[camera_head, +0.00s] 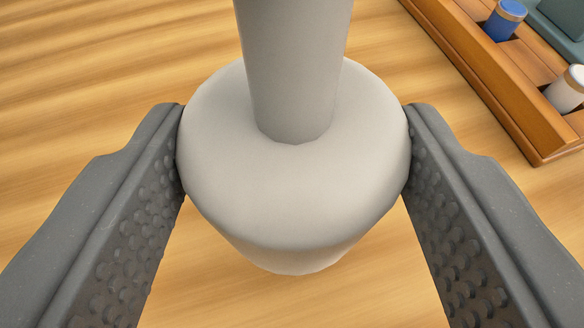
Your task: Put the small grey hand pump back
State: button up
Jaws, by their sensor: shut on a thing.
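The small grey hand pump (294,190) fills the middle of the view. It has a wide rounded body and a narrower shaft (293,65) rising out of the top edge of the picture. My gripper (294,150) is shut on the pump's body, with one dark studded finger pressed on its left side and the other on its right. The pump's lower end narrows below the fingers. I cannot tell whether it touches the wooden surface under it.
A pale wooden surface (80,80) lies beneath and is clear on the left. A brown wooden tray (480,70) with compartments is at the upper right. It holds a blue cylinder (503,22), a white cylinder (566,90) and a teal thing (562,25).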

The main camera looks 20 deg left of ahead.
jog(key=shift+f+b, duration=0.35)
jog(key=shift+f, duration=0.8)
jog(key=shift+f, duration=0.1)
jog(key=o, duration=1.2)
jog(key=p+v, duration=0.2)
jog(key=v, duration=1)
jog(key=shift+s, duration=0.1)
